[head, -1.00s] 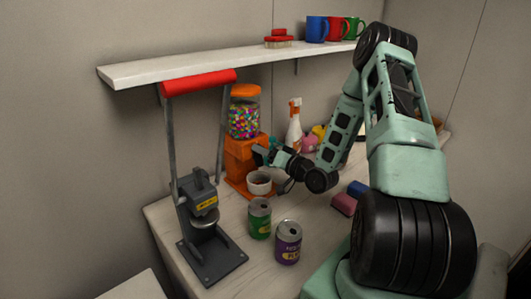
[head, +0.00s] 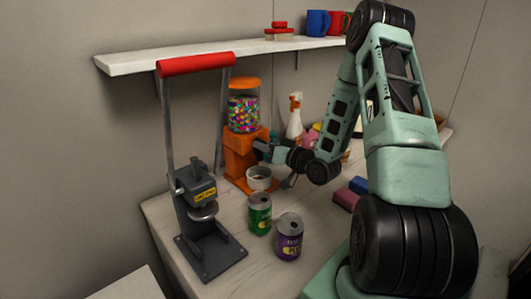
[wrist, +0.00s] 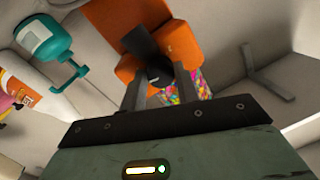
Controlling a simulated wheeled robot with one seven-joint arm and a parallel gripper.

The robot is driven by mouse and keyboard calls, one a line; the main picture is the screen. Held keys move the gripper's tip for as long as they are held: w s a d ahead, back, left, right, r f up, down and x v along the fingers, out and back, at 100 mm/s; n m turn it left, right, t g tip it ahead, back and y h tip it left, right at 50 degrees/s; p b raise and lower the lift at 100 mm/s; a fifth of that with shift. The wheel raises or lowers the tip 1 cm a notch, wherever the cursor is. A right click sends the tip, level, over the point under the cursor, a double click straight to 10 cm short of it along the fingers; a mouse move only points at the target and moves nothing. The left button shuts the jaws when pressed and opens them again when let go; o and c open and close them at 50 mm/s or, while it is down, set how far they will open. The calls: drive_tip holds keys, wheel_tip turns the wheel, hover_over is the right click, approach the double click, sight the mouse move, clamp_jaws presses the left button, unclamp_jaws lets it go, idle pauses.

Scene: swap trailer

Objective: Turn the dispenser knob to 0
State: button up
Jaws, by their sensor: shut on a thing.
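The candy dispenser (head: 240,160) is an orange stand with a clear globe of coloured candies (head: 243,114) and an orange lid. It stands on the counter by the back wall. Its dark knob (wrist: 159,74) shows between my fingers in the wrist view, in front of the orange body (wrist: 183,42). My gripper (head: 262,150) is at the dispenser's right front side. In the wrist view, my gripper (wrist: 158,92) is shut on the knob, one finger on each side. The knob is hidden in the head view, and I cannot read any numbers on it.
A small bowl (head: 259,183) sits just below my gripper. A green can (head: 259,214) and a purple can (head: 289,237) stand in front. A dark press (head: 205,235) with a red handle stands left. A spray bottle (head: 295,119) stands behind. A white shelf (head: 140,66) hangs above.

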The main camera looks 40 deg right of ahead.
drive_tip(key=shift+a+n+g+h+b, duration=0.1)
drive_tip(key=shift+n+g+h+b, duration=0.15)
drive_tip(key=shift+n+b, duration=2.6)
drive_tip(key=shift+a+n+g+h+b, duration=0.15)
drive_tip(key=shift+n+h+b, duration=0.2)
drive_tip(key=shift+n+b, duration=2.5)
drive_tip(key=shift+d+m+b, duration=0.1)
drive_tip(key=shift+m+b, duration=0.3)
drive_tip(key=shift+b, duration=0.2)
drive_tip(key=o, duration=1)
drive_tip(key=shift+r, duration=0.1)
